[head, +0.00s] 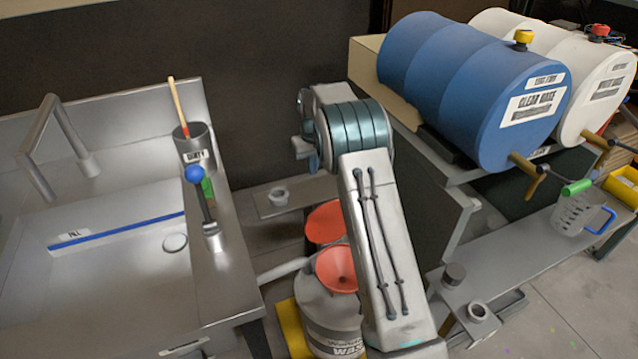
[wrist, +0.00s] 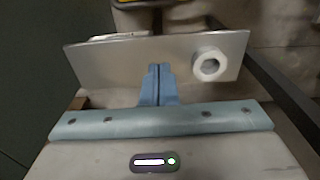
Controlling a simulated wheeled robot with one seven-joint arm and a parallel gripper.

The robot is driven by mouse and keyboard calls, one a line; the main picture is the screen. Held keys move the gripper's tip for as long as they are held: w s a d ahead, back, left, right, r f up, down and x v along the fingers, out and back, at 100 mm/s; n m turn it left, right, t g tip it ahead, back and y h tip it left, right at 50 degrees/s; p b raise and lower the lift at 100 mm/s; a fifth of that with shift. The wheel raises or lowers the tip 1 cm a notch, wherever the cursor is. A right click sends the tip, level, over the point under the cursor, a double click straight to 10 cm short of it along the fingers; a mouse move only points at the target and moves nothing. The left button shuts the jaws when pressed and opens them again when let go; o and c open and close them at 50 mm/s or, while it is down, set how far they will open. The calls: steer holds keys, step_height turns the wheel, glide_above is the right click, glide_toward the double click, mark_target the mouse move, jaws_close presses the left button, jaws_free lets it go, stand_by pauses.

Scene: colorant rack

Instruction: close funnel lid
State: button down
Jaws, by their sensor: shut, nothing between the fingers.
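The red funnel (head: 337,268) sits in the top of a grey waste container (head: 335,325) in the head view. Its round red lid (head: 325,222) stands raised behind the bowl, so the funnel is open. My arm passes in front of the lid's and funnel's right side and hides part of them. My gripper (wrist: 159,72) shows in the wrist view with its blue fingers shut together and empty. It is over a small metal shelf, apart from the funnel. The funnel and lid cannot be made out in the wrist view.
The shelf (wrist: 130,62) carries a pale ring-shaped holder (wrist: 210,66). A steel sink (head: 110,270) stands left, with a cup marked dirty (head: 196,150) on its ledge. A blue drum (head: 465,85) and white drum (head: 560,60) lie at right above a bench (head: 500,265).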

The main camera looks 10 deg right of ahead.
mark_target(328, 218)
steer(key=s+d+f, duration=0.2)
steer(key=s+f, duration=0.1)
steer(key=f, duration=0.5)
steer(key=shift+s+f+b, duration=0.3)
steer(key=shift+b, duration=0.05)
steer(key=shift+d, duration=0.1)
